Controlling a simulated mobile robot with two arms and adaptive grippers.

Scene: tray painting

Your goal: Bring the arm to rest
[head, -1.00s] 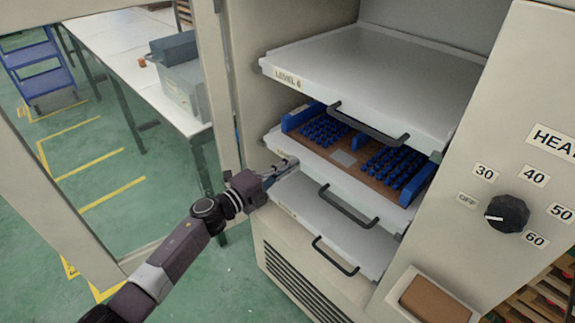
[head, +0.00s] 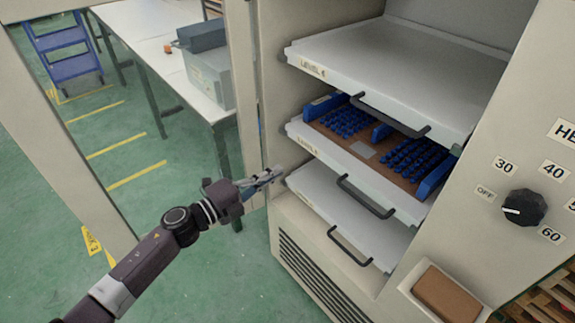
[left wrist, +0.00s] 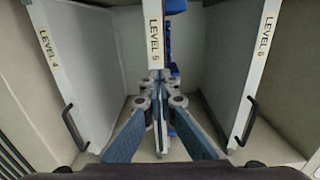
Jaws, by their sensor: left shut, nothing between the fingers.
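My left gripper (head: 266,179) is shut and empty. It is in front of the open cabinet, just left of the shelf fronts and apart from them. In the left wrist view its closed fingers (left wrist: 158,120) point at the edge of the LEVEL 5 shelf (left wrist: 154,35). My left arm stretches in from the lower left of the head view. The right gripper is not in view.
The LEVEL 5 shelf (head: 330,155) bears a brown tray (head: 364,151) with blue parts. A shelf is above (head: 395,75) and another below (head: 335,205). The heat dial (head: 524,208) is right. An open door frame (head: 245,90) stands left, with green floor beyond.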

